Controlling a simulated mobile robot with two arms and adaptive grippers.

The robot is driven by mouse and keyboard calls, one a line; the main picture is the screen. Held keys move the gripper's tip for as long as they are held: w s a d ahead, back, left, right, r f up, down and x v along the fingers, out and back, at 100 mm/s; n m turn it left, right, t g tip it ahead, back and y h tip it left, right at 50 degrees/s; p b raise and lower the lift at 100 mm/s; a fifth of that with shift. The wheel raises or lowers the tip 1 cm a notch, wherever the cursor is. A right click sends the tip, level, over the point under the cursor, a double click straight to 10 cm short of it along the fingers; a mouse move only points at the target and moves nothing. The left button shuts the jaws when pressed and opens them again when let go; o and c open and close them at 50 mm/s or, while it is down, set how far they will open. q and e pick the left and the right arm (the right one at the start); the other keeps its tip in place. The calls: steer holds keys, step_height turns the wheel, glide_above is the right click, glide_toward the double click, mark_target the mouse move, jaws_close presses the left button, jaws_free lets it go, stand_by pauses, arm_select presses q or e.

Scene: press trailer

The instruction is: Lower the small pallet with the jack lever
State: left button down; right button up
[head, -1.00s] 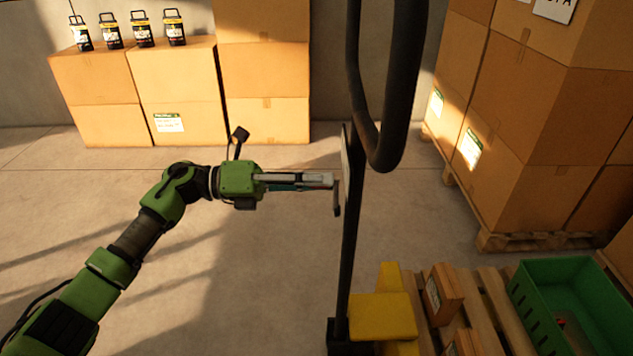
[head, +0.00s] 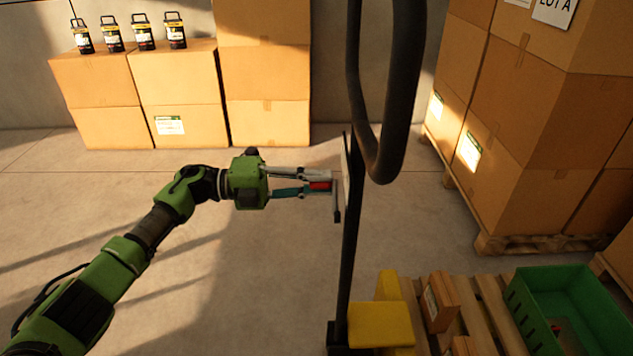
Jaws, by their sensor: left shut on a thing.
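The jack's black handle post (head: 350,255) rises in the middle of the head view, with a thick black loop (head: 395,100) at its top. A small lever with a red grip (head: 319,186) sits at the left side of the post. My left gripper (head: 322,185) is shut on the red grip, with a finger above and a finger below it. The small wooden pallet (head: 487,310) lies at the bottom right, beside the yellow jack body (head: 380,322). Its height off the floor is hard to tell. My right gripper is not in view.
A green crate (head: 575,283) and small brown boxes (head: 437,300) stand on the pallet. Tall stacked cartons (head: 530,110) on another pallet stand at the right. More cartons (head: 180,80) with black lanterns (head: 143,32) line the back wall. The floor at the left is clear.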

arm_select(q)
steer(key=shift+s+d+f, duration=0.25)
steer(key=shift+s+d, duration=0.05)
steer(key=c, duration=1.9)
jaws_free()
steer(key=shift+w+d, duration=0.1)
steer(key=shift+d, duration=0.05)
steer(key=shift+r, duration=0.1)
steer(key=a, duration=1.2)
steer(key=shift+w, duration=0.15)
